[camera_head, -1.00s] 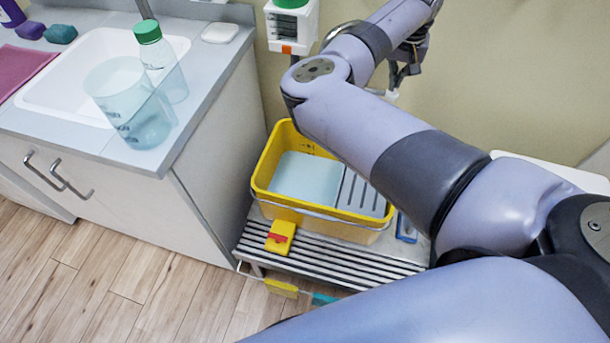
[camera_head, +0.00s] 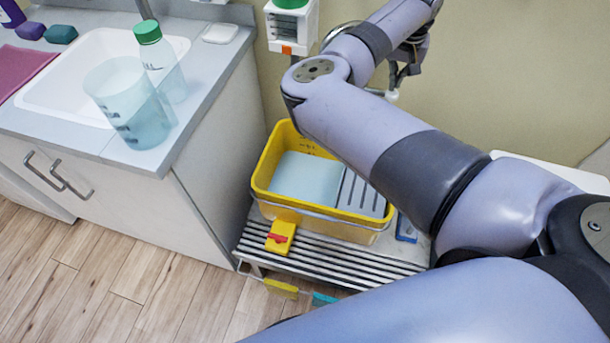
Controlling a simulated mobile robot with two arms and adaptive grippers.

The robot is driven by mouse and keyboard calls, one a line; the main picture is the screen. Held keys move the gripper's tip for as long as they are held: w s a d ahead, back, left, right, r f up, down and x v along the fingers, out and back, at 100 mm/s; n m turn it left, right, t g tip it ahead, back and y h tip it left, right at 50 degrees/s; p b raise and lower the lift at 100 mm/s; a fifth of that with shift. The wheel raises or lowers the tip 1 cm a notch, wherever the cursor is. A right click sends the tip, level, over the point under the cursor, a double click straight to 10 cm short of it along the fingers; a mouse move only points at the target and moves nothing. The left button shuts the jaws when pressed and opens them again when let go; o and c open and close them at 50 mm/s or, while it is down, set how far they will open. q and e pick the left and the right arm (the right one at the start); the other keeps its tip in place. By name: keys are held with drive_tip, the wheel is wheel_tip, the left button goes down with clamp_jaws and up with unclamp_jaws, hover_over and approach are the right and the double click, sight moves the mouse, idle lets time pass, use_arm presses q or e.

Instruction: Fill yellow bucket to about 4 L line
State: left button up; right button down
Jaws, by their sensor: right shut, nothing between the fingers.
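The yellow bucket (camera_head: 263,178) stands upright on a slatted metal stand below the wall. Inside it I see a flat pale blue surface, which looks like water, and a grey slotted insert (camera_head: 361,195) on the right. Dark marks show on its inner back wall, but I cannot read them. My right arm crosses in front of the bucket's right rear part and hides it. My right gripper (camera_head: 404,72) is shut and empty, up near the wall beyond the bucket, beside a partly hidden chrome fitting (camera_head: 338,36). My left gripper is out of view.
A clear jug (camera_head: 123,100) and a green-capped bottle (camera_head: 161,65) stand on the counter at the left, beside a white sink (camera_head: 70,82). A yellow and red clip (camera_head: 280,237) lies on the stand's slats (camera_head: 330,267). A green-topped dispenser (camera_head: 291,24) is on the wall.

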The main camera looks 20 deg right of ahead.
sight(393, 93)
drive_tip(key=shift+f, duration=1.9)
idle(0.4)
wheel_tip(393, 93, up, 9)
drive_tip(key=p, duration=1)
drive_tip(key=shift+r, duration=0.1)
